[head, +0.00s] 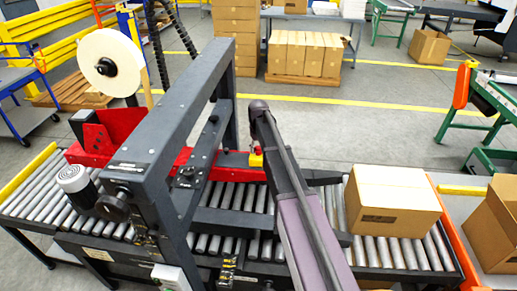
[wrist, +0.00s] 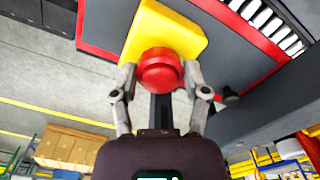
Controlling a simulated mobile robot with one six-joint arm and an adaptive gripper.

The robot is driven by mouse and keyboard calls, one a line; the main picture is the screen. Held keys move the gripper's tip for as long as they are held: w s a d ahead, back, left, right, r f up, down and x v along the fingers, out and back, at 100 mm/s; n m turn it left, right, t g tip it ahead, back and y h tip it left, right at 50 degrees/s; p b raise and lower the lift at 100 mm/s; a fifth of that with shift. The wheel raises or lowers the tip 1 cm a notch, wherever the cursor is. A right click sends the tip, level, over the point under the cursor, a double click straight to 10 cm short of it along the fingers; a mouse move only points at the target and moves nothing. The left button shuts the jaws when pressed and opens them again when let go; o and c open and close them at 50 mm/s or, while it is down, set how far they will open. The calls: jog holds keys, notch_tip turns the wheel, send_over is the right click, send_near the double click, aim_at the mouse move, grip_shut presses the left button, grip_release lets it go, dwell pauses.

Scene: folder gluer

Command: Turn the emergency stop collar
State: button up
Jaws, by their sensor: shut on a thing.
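The emergency stop is a red round button with a collar (wrist: 160,70) on a yellow housing (wrist: 165,30). In the wrist view my gripper (wrist: 161,80) has one finger on each side of the red collar, shut on it. In the head view the yellow housing (head: 256,160) shows beside the machine's red part, just left of my arm. My arm hides my gripper there, and the contact is not visible in that view.
A dark machine frame (head: 170,130) stands over the roller conveyor (head: 230,200), left of my arm. A closed cardboard box (head: 393,200) sits on the rollers to the right. Another box (head: 495,225) is at the right edge. Open floor (head: 370,130) lies behind the conveyor.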

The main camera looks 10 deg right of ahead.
jog(key=shift+m, duration=1.6)
jog(key=shift+d, duration=0.1)
jog(key=shift+s, duration=0.1)
